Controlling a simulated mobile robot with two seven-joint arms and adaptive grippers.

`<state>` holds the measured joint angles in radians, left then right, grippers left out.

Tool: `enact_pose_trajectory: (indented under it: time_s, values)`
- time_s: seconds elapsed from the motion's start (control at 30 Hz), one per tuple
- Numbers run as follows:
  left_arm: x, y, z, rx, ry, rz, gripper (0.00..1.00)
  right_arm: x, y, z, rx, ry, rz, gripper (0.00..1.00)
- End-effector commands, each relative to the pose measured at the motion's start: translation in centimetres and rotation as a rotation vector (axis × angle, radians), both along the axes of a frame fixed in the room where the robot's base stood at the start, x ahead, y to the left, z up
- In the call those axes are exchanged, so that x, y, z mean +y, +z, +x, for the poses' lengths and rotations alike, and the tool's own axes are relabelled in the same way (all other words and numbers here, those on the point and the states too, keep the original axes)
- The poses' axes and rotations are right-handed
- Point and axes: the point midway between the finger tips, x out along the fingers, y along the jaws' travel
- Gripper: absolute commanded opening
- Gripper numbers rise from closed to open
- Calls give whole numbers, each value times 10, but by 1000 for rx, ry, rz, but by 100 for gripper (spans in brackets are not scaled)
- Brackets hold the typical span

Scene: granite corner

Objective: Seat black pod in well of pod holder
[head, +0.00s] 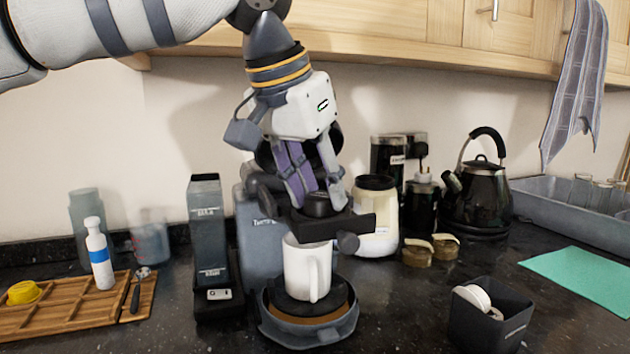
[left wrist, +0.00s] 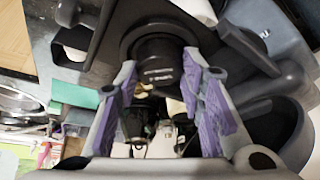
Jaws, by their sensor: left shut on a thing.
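The black pod (head: 317,205) is between the fingertips of my left gripper (head: 318,194), which is shut on it. The pod is right at the pod holder (head: 352,226), the dark block jutting from the coffee machine (head: 258,240) above the white mug (head: 307,268). In the left wrist view the pod (left wrist: 160,78) shows between the purple-padded fingers (left wrist: 162,72), with the holder's round dark rim (left wrist: 128,42) just beyond it. The pod hides the well, so I cannot tell how deep it sits. My right gripper is out of view.
The mug stands on the round drip tray (head: 308,330). A cream-bodied jar (head: 376,225) and a black kettle (head: 477,195) stand behind to the right. A black bin (head: 490,318) is at front right, a wooden tray (head: 62,308) at left. Cupboards (head: 400,35) hang above.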

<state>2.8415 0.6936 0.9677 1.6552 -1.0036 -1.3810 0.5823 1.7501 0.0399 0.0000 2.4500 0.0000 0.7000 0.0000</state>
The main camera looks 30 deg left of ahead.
Motion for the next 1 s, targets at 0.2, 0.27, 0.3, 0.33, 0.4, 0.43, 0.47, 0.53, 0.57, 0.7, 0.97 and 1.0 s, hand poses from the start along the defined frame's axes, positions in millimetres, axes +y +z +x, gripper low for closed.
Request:
enact_pose_trajectory:
  time_s: [0.2, 0.27, 0.3, 0.33, 0.4, 0.43, 0.47, 0.53, 0.57, 0.7, 0.97, 1.0]
  values:
    - [2, -19, 1, 49, 4, 8, 56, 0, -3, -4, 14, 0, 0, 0]
    - [2, -20, 1, 50, 4, 9, 56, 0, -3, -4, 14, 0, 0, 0]
    - [2, -20, 1, 50, 4, 9, 56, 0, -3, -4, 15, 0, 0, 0]
    - [2, -20, 1, 50, 4, 10, 56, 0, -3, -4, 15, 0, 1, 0]
    - [3, -19, 1, 49, 3, 11, 56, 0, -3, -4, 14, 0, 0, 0]
    - [3, -19, 1, 49, 3, 11, 56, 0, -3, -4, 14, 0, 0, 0]
    - [3, -19, 1, 49, 4, 12, 56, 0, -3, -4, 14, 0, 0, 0]
    - [3, -18, 1, 48, 3, 12, 56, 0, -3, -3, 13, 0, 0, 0]
    - [3, -18, 1, 47, 3, 12, 56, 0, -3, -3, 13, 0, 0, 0]
    - [2, -15, 4, 49, 3, 9, 56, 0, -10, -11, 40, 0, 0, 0]
    - [5, 65, -28, 15, 4, 6, 56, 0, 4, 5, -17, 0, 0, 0]
    - [6, 72, -30, 18, 4, 5, 56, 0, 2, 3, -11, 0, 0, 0]
